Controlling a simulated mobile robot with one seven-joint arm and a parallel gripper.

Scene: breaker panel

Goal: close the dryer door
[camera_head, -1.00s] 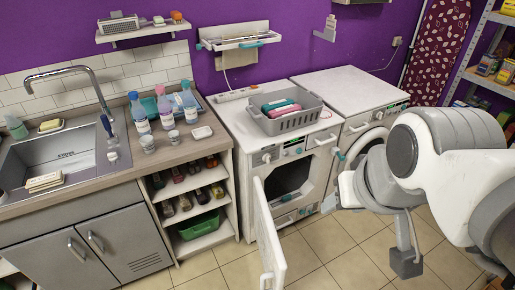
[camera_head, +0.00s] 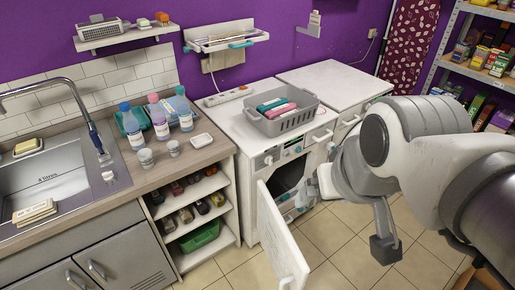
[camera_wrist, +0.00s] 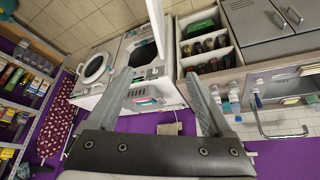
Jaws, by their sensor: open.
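The left white machine (camera_head: 268,165), with a dark opening, has its door (camera_head: 283,243) swung wide open toward the front left. I take this to be the dryer. The door also shows in the wrist view (camera_wrist: 157,28) as a white panel sticking out from the dryer front (camera_wrist: 152,90). My gripper (camera_wrist: 157,76) is open and empty in the wrist view, with its two fingers spread and the dryer beyond them. In the head view my wrist end is right of the dryer opening, apart from the door; the fingertips are hard to make out there.
A grey basket (camera_head: 282,118) with folded cloths sits on the dryer. A second white machine (camera_head: 335,85) with a round door (camera_wrist: 95,69) stands to its right. Open shelves (camera_head: 192,212) and the sink counter (camera_head: 110,195) are left. The tiled floor (camera_head: 335,235) in front is clear.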

